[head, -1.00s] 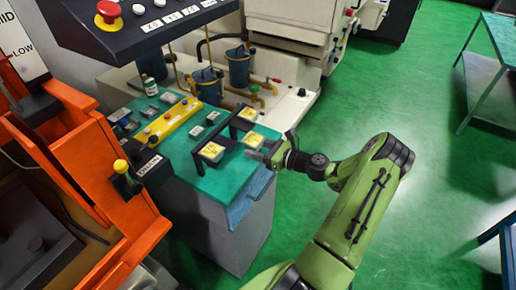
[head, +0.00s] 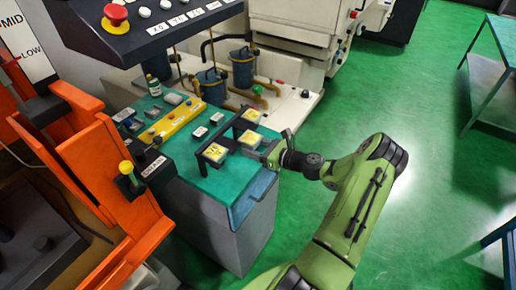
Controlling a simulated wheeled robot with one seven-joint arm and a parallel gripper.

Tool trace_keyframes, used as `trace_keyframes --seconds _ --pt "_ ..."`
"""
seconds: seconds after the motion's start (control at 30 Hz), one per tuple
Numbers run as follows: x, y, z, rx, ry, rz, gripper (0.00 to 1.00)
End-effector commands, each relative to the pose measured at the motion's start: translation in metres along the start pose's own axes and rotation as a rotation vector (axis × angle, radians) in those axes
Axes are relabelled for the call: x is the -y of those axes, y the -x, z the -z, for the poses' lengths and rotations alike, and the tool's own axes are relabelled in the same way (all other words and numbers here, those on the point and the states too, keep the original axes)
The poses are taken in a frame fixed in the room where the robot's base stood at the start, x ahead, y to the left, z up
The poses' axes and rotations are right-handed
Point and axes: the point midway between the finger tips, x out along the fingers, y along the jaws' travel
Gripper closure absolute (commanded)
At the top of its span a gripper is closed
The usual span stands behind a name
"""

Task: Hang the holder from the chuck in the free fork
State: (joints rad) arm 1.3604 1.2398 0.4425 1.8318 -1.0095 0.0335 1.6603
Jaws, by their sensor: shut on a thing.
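My gripper (head: 264,152) is at the right edge of the green-topped cabinet, shut on a small square holder with a yellow top (head: 250,139). The held holder is beside a black rack (head: 232,133), in the gap between two other yellow-topped holders. One of these is at the near end (head: 215,153) and one at the far end (head: 252,115). The fork under the held holder is hidden, so I cannot tell whether the holder is seated or above it. I cannot make out the chuck.
The green cabinet top (head: 187,165) also bears a yellow strip (head: 172,124) and several small grey blocks. An orange machine frame (head: 105,170) stands at left, and a black control panel (head: 150,25) overhangs the back. The green floor at right is open.

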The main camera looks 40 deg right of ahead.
Motion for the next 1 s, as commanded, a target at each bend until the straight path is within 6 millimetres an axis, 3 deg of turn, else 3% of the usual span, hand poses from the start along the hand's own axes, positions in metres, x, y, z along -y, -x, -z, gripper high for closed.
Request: trace_keyframes --seconds 0.43,1.0 --pt "0.0 -0.02 -0.004 0.003 0.001 -0.001 0.94" --pt "0.0 -0.025 -0.005 0.003 0.0 -0.001 0.94"
